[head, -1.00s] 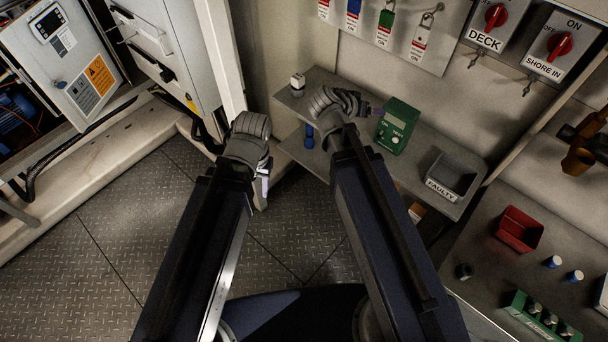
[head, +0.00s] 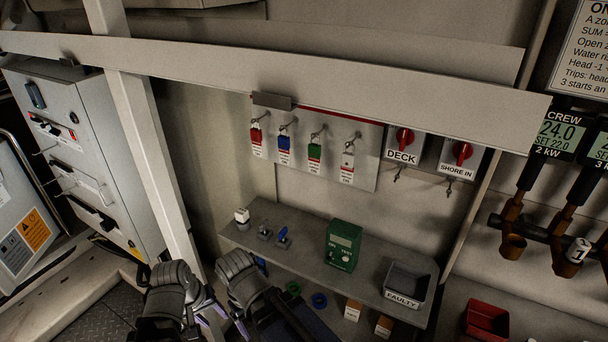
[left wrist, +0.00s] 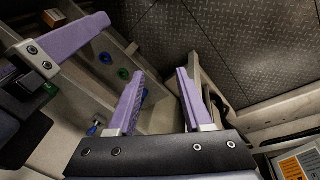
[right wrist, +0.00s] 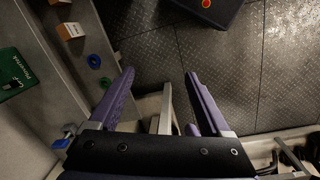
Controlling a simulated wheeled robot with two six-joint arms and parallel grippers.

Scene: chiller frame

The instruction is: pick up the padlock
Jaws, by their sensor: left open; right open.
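I cannot tell for certain which thing is the padlock. Small tagged pieces, red (head: 256,137), blue (head: 284,144), green (head: 314,152) and white (head: 347,162), hang from hooks on a wall board. On the grey shelf below stand a small whitish block (head: 241,216), a small grey metal piece (head: 265,232) and a blue-topped piece (head: 283,238). My left gripper (left wrist: 161,75) and my right gripper (right wrist: 159,75) are open and empty, pointing down near the shelf's front left. In the head view their fingers are mostly hidden by the wrists.
The grey shelf (head: 305,240) also holds a green meter box (head: 343,245) and a grey FAULTY bin (head: 406,287). A pale post (head: 150,140) stands left of the shelf, and a pale beam (head: 330,82) crosses above the board. A red bin (head: 486,320) is at lower right.

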